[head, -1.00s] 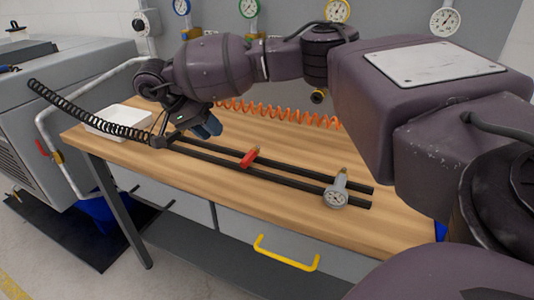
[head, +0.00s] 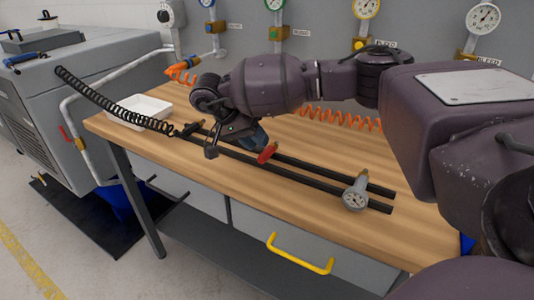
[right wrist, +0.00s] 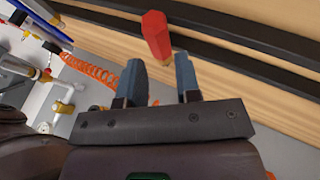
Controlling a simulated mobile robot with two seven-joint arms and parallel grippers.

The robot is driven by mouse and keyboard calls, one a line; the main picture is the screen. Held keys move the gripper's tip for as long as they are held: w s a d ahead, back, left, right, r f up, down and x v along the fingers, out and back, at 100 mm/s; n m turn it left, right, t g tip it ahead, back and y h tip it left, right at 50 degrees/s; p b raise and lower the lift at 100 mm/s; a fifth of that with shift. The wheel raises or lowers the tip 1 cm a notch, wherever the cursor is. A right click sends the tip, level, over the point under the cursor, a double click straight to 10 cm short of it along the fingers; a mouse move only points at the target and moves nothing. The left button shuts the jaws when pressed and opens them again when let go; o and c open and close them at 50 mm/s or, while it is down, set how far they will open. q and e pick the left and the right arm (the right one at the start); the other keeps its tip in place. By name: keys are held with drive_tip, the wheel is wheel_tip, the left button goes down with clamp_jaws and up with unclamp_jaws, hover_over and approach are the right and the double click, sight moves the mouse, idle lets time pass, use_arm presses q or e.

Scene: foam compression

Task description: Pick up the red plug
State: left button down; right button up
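The red plug (head: 267,154) is at the dark rails (head: 315,179) on the wooden table. In the right wrist view the red plug (right wrist: 155,32) has a red hexagonal body and a brass-coloured end. My right gripper (head: 258,139) is beside the plug in the head view and partly hidden by its own wrist. In the right wrist view my right gripper (right wrist: 158,60) has its two blue fingers apart. The brass end lies between the fingertips in the picture, and the red body is beyond them. I see no contact. My left gripper is not in view.
A white tray (head: 150,106) and a black coiled hose (head: 110,110) are at the left. An orange coiled hose (head: 340,118) runs behind my arm. The front table strip is clear.

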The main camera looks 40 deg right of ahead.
sight(269, 152)
drive_tip(key=x, duration=0.3)
drive_tip(key=shift+s+d+f, duration=0.1)
drive_tip(key=shift+s+f, duration=0.05)
drive_tip(key=shift+f, duration=0.15)
drive_tip(key=shift+r, duration=0.1)
clamp_jaws()
